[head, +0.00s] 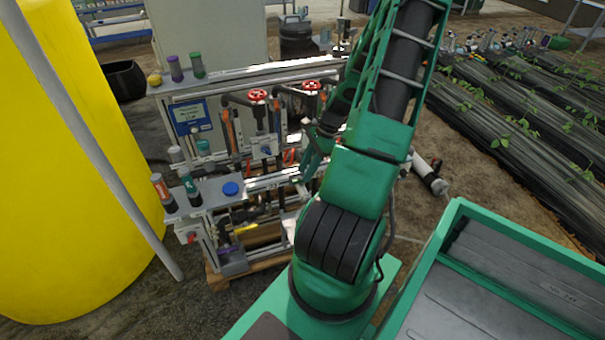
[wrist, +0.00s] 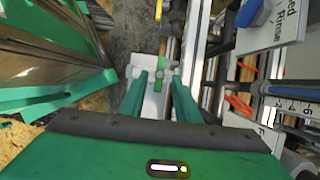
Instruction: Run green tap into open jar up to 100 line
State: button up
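In the wrist view, my gripper (wrist: 160,76) has its two green fingers apart. A small green part (wrist: 158,87), possibly the green tap's handle, shows between or just beyond the fingertips, in front of a white block. I cannot tell whether the fingers touch it. In the head view, the gripper end is low against the skid (head: 250,73) and mostly hidden by my arm. I cannot pick out the open jar or its 100 line for certain.
Red handwheels (head: 258,95) and pipes stand close around the gripper. A blue lid (head: 230,188) and capped bottles (head: 190,190) sit on the lower shelf, with more on the top ledge. A yellow tank (head: 70,180) stands left. Planted rows lie right.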

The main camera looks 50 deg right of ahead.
jog(key=shift+x, duration=1)
grip_shut()
jog(key=shift+w+d+r+n+g, duration=0.15)
jog(key=shift+n+g, duration=0.15)
jog(key=shift+n, duration=0.65)
jog(key=shift+w+a+f+n+g, duration=0.1)
jog(key=shift+n+g, duration=0.2)
jog(key=shift+n, duration=0.65)
grip_release()
